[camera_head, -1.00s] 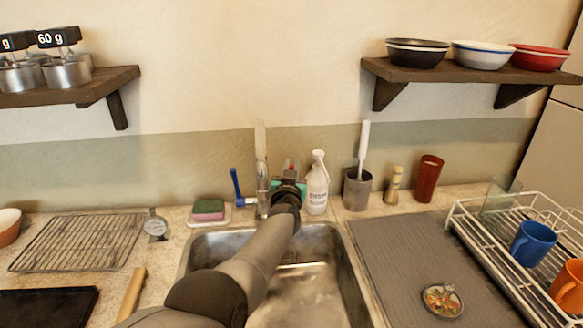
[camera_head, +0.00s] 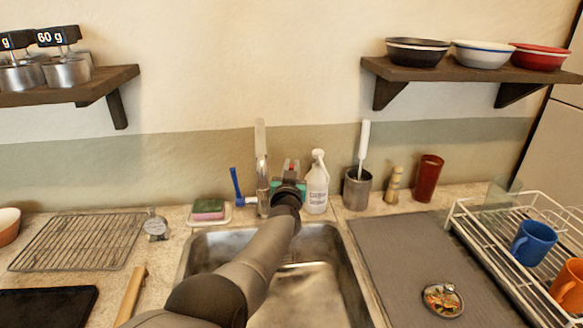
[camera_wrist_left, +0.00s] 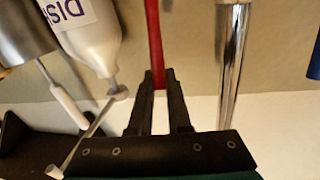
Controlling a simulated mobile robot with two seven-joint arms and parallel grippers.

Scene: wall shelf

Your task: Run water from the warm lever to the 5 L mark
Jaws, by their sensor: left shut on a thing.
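The red warm lever (camera_wrist_left: 153,38) is held between the fingertips of my left gripper (camera_wrist_left: 160,78) in the left wrist view. In the head view the left gripper (camera_head: 289,181) is at the right of the chrome faucet (camera_head: 262,172) and mostly hides the lever. The blue lever (camera_head: 236,186) tilts out on the faucet's left side. The steel sink (camera_head: 355,290) lies below, partly hidden by my left arm, with a smooth, shiny surface inside. I cannot make out a 5 L mark or a running stream. My right gripper is not in view.
A white soap bottle (camera_head: 317,185) stands close right of the left gripper, with a brush holder (camera_head: 357,188) beyond it. A sponge (camera_head: 208,208) sits left of the faucet. A dish rack (camera_head: 480,240) stands at right, a wire rack (camera_head: 75,243) at left.

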